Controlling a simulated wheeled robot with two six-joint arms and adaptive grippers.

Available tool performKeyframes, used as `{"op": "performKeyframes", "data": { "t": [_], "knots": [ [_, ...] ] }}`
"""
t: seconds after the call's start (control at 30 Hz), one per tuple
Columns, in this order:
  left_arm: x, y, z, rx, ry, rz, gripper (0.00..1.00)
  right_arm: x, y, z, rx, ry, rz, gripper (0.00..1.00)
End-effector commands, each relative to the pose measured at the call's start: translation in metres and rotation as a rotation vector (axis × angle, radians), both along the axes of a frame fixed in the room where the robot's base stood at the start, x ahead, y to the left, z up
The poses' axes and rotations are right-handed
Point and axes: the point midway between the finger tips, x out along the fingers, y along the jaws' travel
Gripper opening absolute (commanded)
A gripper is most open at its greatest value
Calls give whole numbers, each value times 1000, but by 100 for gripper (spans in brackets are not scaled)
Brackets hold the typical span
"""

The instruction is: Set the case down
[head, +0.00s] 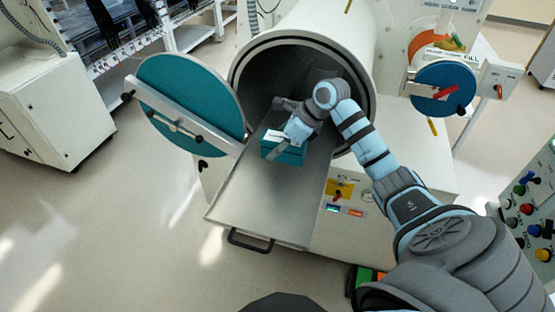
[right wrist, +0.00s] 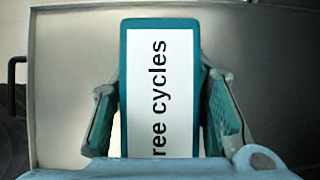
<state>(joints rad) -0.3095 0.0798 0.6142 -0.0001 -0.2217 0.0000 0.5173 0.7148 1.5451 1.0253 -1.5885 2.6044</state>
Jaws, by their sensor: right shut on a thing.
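The case (head: 289,155) is a small teal box with a white label on top. It is at the mouth of the round chamber, over the pulled-out metal tray (head: 262,205). My right gripper (head: 293,136) is shut on the case from above. In the right wrist view the case (right wrist: 160,85) sits between the two fingers, its label reading "ree cycles", with the tray (right wrist: 75,60) around and below it. I cannot tell whether the case's underside touches the tray. My left gripper is not in view.
The cylindrical chamber (head: 310,42) surrounds the back of the tray. Its round teal door (head: 190,98) stands open at the left. A smaller blue round door (head: 441,88) is at the right. A control panel with coloured knobs (head: 527,215) is at the right edge. The tray's front is bare.

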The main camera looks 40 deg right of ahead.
Motion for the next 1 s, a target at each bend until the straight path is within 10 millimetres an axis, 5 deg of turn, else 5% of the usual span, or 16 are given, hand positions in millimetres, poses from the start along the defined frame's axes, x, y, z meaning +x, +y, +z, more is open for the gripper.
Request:
{"op": "performKeyframes", "data": {
  "t": [0.3, 0.67, 0.7, 0.83, 1.0],
  "knots": [
    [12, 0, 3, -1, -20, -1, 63, 2, 1, -54, 2, 0, 0, 6],
    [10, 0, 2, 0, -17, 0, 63, 2, 1, -61, 1, -1, 0, 6],
    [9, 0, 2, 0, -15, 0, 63, 2, 1, -62, 1, -1, 0, 43],
    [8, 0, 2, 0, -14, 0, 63, 2, 0, -62, 1, -1, 0, 61],
    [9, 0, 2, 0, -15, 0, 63, 2, 0, -61, 1, -1, 0, 61]
  ]
}}
